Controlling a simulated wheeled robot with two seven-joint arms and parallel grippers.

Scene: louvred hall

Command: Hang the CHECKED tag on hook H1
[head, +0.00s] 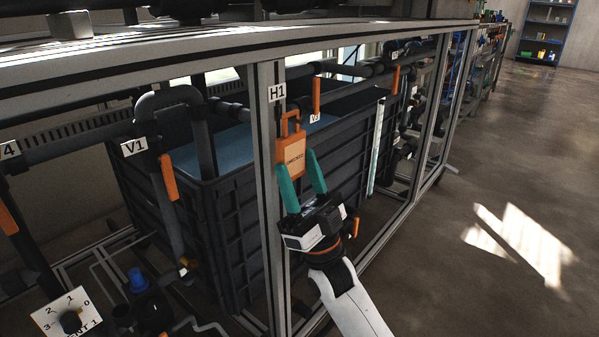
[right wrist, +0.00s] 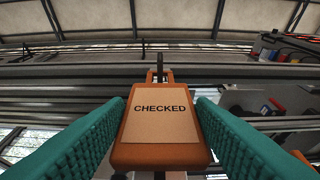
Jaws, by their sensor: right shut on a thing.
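The orange CHECKED tag (head: 291,158) is upright in front of the grey post, just below the H1 label (head: 277,92). My right gripper (head: 298,166) has its teal fingers shut on the tag's sides. In the right wrist view the tag (right wrist: 160,147) sits between both fingers, its lettering facing the camera. A dark upright prong (right wrist: 160,63), seemingly hook H1, shows at the tag's top loop. Whether the loop is around the prong or only in front of it I cannot tell. My left gripper is not in view.
A dark ribbed tank (head: 235,225) stands behind the post, with pipes and orange valve handles around it. The V1 label (head: 134,147) is on a pipe at left. A dial (head: 70,320) is at lower left. Open floor (head: 500,190) lies to the right.

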